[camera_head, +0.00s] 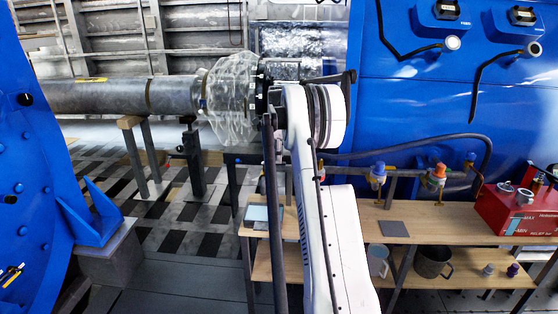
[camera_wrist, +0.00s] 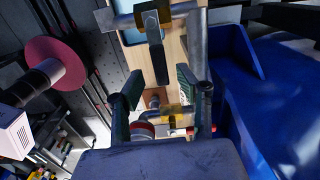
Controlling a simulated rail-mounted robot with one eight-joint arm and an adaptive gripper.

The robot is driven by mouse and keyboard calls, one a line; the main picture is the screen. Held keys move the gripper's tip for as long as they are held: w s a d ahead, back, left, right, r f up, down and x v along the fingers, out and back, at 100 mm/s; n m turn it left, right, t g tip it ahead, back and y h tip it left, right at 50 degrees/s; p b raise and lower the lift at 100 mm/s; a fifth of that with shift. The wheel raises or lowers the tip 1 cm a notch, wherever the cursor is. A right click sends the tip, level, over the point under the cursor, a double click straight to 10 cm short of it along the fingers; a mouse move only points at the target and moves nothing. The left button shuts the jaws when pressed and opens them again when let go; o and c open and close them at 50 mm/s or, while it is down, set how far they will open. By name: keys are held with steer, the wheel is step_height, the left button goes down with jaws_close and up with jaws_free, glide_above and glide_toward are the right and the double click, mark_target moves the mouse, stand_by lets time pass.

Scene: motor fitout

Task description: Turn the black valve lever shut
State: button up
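The black valve lever (camera_wrist: 157,62) shows in the upper middle of the wrist view. It hangs from a brass-coloured valve body (camera_wrist: 152,17) on a grey pipe (camera_wrist: 190,45). My gripper (camera_wrist: 158,88) is open, with one dark finger on each side and a gap between them. The lever's lower end is close to the gap between the fingertips; I cannot tell how far apart they are in depth, and no finger visibly grips it. In the head view my white arm stands in front, and my gripper and the black lever cannot be made out.
Valves with blue (camera_head: 378,170) and orange (camera_head: 439,171) tops stand above the wooden bench (camera_head: 350,228). A red box (camera_head: 520,210) is at its right, with mugs (camera_head: 433,262) below. A blue housing (camera_wrist: 285,95) closes off the wrist view's right side. A large pipe (camera_head: 110,96) runs at left.

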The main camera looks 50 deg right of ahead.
step_height(320, 180, up, 10)
stand_by(0.4)
stand_by(0.4)
steer(key=w+a+r+n+t+h, duration=0.1)
steer(key=a+r+n, duration=0.3)
steer(key=a, duration=0.5)
steer(key=a+r+n+t, duration=0.1)
steer(key=a+r+n, duration=0.25)
steer(key=a, duration=0.55)
steer(key=s+a+r+n+t, duration=0.1)
steer(key=s+a+r+n, duration=0.15)
steer(key=a, duration=0.65)
steer(key=s+a+r+n, duration=0.1)
steer(key=s+a+n, duration=0.3)
steer(key=a, duration=0.4)
steer(key=s+a+f+n+t, duration=0.25)
steer(key=s+a+n, duration=0.45)
steer(key=s+a, duration=0.5)
steer(key=s+a+f+n+t+y, duration=0.1)
steer(key=s+a+f+n, duration=0.7)
steer(key=s+a+f, duration=0.2)
steer(key=shift+s+a+f+t, duration=0.2)
steer(key=shift+s+a+t, duration=0.2)
steer(key=shift+a, duration=0.2)
